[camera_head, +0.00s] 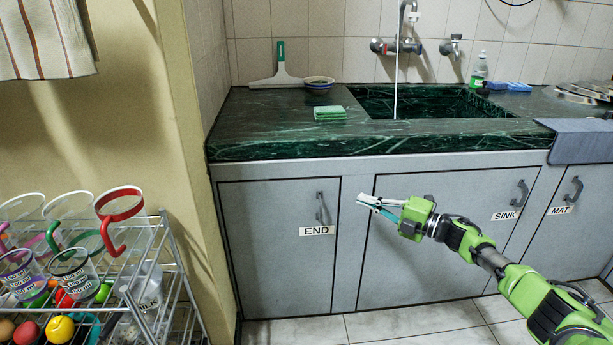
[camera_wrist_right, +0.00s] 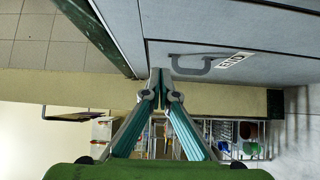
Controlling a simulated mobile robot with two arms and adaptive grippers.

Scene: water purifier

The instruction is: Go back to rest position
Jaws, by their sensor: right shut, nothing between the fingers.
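My right gripper (camera_head: 369,202) is in front of the grey cabinet doors, to the right of the END door handle (camera_head: 320,208). In the right wrist view its two fingers (camera_wrist_right: 160,75) meet at the tips, shut and empty. That view also shows the END handle (camera_wrist_right: 191,66) beyond the fingertips, apart from them as far as I can see. My right arm (camera_head: 500,268) reaches in from the lower right. My left gripper is not in either view.
A green marble counter (camera_head: 260,120) with a sink (camera_head: 430,103) runs above the cabinets; water falls from the tap (camera_head: 402,45). A wire rack (camera_head: 165,262) with cups and balls stands at left. A grey mat (camera_head: 580,140) hangs over the counter's right edge. The tiled floor (camera_head: 415,322) is clear.

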